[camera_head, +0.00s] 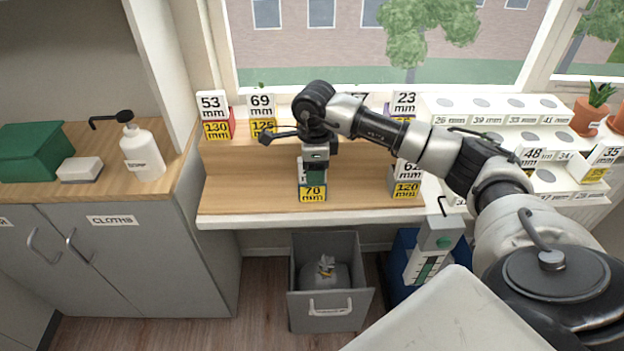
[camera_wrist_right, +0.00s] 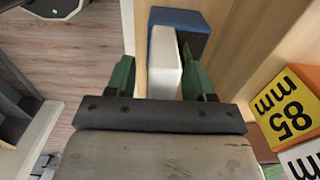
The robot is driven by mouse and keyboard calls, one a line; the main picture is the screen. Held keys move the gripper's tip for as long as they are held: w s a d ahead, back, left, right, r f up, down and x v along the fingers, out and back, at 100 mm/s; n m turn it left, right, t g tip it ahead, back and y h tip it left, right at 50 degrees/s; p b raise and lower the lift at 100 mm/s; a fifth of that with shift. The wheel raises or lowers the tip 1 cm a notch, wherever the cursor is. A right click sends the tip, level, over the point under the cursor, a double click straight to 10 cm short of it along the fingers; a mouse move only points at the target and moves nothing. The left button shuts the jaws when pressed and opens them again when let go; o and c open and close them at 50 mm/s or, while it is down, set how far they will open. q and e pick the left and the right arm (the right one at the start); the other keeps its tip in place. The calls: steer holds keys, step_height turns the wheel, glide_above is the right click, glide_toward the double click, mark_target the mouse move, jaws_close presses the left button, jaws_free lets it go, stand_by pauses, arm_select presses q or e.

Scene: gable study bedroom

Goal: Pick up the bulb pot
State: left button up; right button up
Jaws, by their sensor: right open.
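My right gripper (camera_head: 315,160) points down over the wooden shelf by the window. It is right above or in front of a small stand with a yellow 70 mm label (camera_head: 313,193). In the right wrist view, the green fingertips of this gripper (camera_wrist_right: 160,80) are apart. A white block (camera_wrist_right: 165,60) shows between them, with a blue block (camera_wrist_right: 181,20) just beyond; I cannot tell whether the fingers touch either. I cannot single out the bulb pot for sure; the gripper and label stands hide parts of the shelf. My left gripper is not in view.
Other label stands include 53/130 mm (camera_head: 215,116) and 23 (camera_head: 404,104). An 85 mm stand (camera_wrist_right: 288,108) is close to the right gripper. Terracotta pots (camera_head: 587,116) stand far right. A grey bin (camera_head: 322,312) is below; a soap bottle (camera_head: 142,153) stands left.

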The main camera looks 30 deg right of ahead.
steer(key=shift+f, duration=0.35)
jaws_close()
steer(key=shift+w+r, duration=0.1)
steer(key=shift+r, duration=0.15)
